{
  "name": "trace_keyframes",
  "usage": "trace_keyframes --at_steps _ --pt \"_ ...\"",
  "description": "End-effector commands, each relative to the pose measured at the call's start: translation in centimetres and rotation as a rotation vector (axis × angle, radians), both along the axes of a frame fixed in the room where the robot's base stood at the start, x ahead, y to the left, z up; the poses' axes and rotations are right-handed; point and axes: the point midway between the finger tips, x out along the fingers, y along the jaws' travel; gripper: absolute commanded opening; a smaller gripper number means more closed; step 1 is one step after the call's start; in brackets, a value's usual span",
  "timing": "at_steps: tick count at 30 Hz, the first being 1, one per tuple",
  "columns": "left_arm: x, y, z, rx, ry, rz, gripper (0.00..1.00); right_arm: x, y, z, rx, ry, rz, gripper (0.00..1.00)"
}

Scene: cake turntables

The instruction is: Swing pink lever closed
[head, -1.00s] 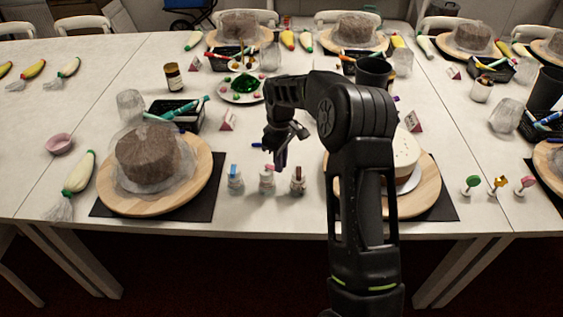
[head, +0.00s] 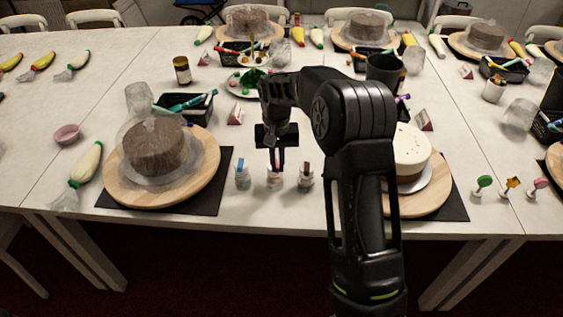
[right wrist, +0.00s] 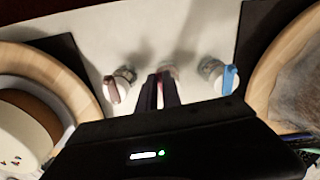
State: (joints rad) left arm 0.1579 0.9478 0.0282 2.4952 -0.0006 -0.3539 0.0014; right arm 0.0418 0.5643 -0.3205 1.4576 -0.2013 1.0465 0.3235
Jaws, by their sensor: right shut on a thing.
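Three small clear bottles with coloured levers stand in a row between two cake boards. The middle bottle (head: 275,183) has the pink lever (head: 276,168), mostly hidden by my fingers. My right gripper (head: 277,158) comes down from above and is shut on the pink lever. In the right wrist view its fingers (right wrist: 160,91) are close together over the middle bottle (right wrist: 168,70). The lever's exact angle cannot be told. My left gripper is not in view.
The blue-lever bottle (head: 242,174) and the brown-red-lever bottle (head: 306,176) stand close on either side. A covered brown cake (head: 155,147) is on the left board, a white-topped cake (head: 410,150) on the right one. A black tray (head: 187,112) of tubes lies behind.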

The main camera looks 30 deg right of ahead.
Motion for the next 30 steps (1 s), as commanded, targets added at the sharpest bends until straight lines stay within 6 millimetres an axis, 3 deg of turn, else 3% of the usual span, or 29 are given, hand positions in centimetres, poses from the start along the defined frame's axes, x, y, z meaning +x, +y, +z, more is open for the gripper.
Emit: trace_keyframes --at_steps 12,29,30 --pt "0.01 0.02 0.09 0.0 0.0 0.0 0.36 0.56 0.97 0.02 0.0 0.0 -0.248 0.0" --pt "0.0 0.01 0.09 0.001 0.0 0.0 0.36 0.64 1.08 0.0 0.0 0.0 -0.285 0.0" --pt "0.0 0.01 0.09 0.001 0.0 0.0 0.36 0.65 1.08 0.0 0.0 0.0 -0.285 0.12"
